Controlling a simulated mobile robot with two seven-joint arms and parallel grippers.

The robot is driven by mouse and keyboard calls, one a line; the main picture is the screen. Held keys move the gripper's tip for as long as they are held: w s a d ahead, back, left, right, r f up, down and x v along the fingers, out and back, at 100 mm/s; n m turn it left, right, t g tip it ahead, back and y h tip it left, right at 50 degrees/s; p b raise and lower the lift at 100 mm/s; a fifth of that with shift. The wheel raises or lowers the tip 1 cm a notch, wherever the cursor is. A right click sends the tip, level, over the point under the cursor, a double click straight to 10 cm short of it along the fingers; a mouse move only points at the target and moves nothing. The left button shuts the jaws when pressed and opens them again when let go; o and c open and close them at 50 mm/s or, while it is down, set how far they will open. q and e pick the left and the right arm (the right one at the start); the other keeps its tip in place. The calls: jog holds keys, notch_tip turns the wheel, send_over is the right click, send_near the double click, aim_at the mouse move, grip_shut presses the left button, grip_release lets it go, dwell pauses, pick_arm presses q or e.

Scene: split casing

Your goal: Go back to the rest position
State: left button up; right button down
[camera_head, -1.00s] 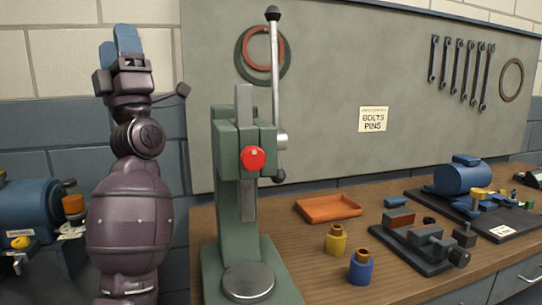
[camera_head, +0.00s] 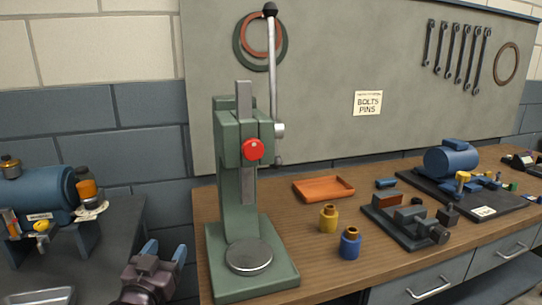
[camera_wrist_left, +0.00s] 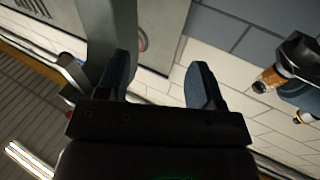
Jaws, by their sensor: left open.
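My left gripper (camera_head: 165,251) is low in the head view, left of the bench and in front of the gap between the bench and the dark side table. Its two blue fingers are apart with nothing between them. The left wrist view also shows the open fingers of my left gripper (camera_wrist_left: 161,78), empty, with a tilted view of the wall and the press behind. My right gripper is in neither view.
A green arbor press (camera_head: 237,190) stands at the wooden bench's (camera_head: 310,257) left end. An orange tray (camera_head: 323,189), a yellow part (camera_head: 328,220), a blue part (camera_head: 349,244) and a vise (camera_head: 408,222) are on the bench. A blue motor (camera_head: 45,193) sits at left.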

pick_arm(q)
jog(key=s+a+f+g+p, duration=0.1)
jog(key=s+f+g, duration=0.1)
jog(key=s+f, duration=0.6)
jog(key=s+a+f+g+y+p, duration=0.1)
jog(key=s+a+f+g, duration=0.1)
jog(key=s+f, duration=0.6)
jog(key=s+a+f+n+g+y+p, duration=0.1)
jog(key=s+f+g, duration=0.3)
jog(key=s, duration=1.3)
notch_tip(320, 180, down, 4)
jog(key=shift+a+f, duration=0.1)
jog(key=shift+a, duration=0.1)
